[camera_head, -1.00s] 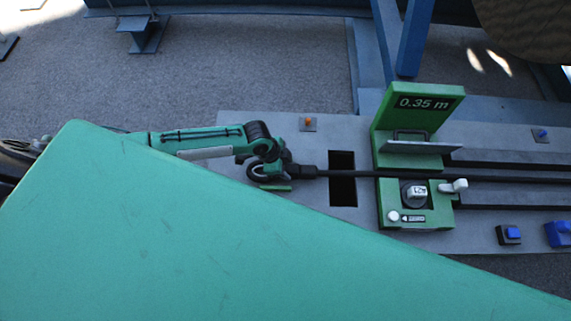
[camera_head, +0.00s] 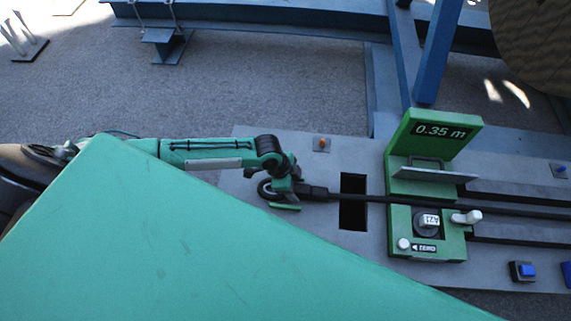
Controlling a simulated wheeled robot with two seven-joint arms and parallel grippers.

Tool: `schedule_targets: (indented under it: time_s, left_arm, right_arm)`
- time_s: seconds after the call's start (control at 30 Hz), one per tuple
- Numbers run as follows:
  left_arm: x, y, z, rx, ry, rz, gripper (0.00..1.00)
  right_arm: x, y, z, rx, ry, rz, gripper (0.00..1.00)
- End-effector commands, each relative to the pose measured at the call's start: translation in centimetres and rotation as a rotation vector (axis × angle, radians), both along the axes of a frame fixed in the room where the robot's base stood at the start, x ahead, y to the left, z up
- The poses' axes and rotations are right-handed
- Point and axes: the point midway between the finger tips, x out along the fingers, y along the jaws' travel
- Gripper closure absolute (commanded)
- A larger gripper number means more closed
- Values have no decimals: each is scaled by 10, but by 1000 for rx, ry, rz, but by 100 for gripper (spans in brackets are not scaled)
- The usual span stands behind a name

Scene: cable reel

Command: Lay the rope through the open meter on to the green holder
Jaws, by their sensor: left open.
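The green meter (camera_head: 428,235) stands on the grey bench with its lid (camera_head: 436,140) raised; the lid reads 0.35 m. The black rope (camera_head: 365,198) runs left to right across the meter, between its lid side and its dial, and out of the picture at right. Its thicker black end (camera_head: 313,192) is at the left, at my left gripper (camera_head: 287,194). The left gripper is open around or beside this end; I cannot tell which. A small green piece (camera_head: 286,207) shows just below; I cannot tell whether it is the holder. My right gripper is out of view.
A dark rectangular opening (camera_head: 353,205) lies in the bench (camera_head: 330,225) left of the meter. Dark rails (camera_head: 520,240) run to its right. A blue button (camera_head: 525,270) sits at front right. A blue frame (camera_head: 437,60) and brown reel (camera_head: 535,40) are behind.

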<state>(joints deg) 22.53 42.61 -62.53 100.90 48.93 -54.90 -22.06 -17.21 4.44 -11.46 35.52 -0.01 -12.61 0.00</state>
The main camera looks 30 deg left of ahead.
Motion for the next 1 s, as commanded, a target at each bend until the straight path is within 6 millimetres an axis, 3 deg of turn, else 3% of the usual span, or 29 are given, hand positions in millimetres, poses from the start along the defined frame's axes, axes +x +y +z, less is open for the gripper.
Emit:
schedule_targets:
  time_s: [0.4, 0.53, 0.7, 1.0]
  left_arm:
    - [-10, 32, 80, 0, -5, 0, 38]
    - [-12, 39, 98, -1, -4, 0, 38]
    - [-14, 42, 110, -1, -2, 1, 38]
    - [-15, 43, 111, -2, -2, 0, 38]
  right_arm:
    - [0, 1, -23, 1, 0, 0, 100]
    - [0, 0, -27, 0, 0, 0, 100]
    - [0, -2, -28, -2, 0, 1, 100]
    - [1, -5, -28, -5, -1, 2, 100]
